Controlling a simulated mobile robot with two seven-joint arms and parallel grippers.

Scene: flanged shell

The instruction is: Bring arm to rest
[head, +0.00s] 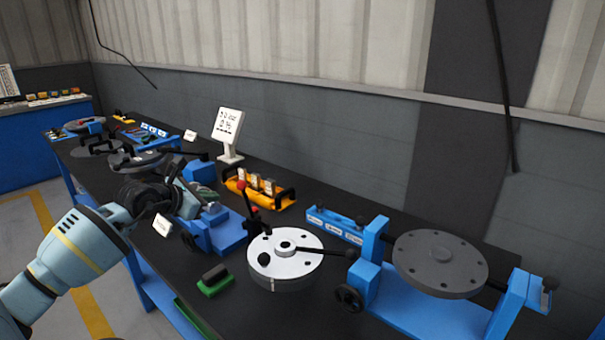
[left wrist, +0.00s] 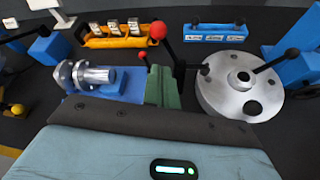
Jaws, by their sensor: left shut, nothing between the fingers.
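My left gripper (head: 188,203) is at the end of the arm that comes in from the left, above the left part of the dark bench in the head view. It is shut and empty. In the left wrist view a silver flanged part (left wrist: 88,76) lies on its side on a blue fixture (left wrist: 125,88). In the head view that blue fixture (head: 220,232) stands just right of the gripper, and the arm hides part of it. The gripper appears apart from it. My right gripper is in neither view.
A silver round disc (head: 285,262) with a black handle stands to the right. A blue stand with a grey flange plate (head: 440,262) is beyond it. A yellow tray (head: 262,196), a white sign (head: 228,126) and a red-knobbed lever (head: 256,222) rise nearby. A green-based block (head: 215,284) lies near the front edge.

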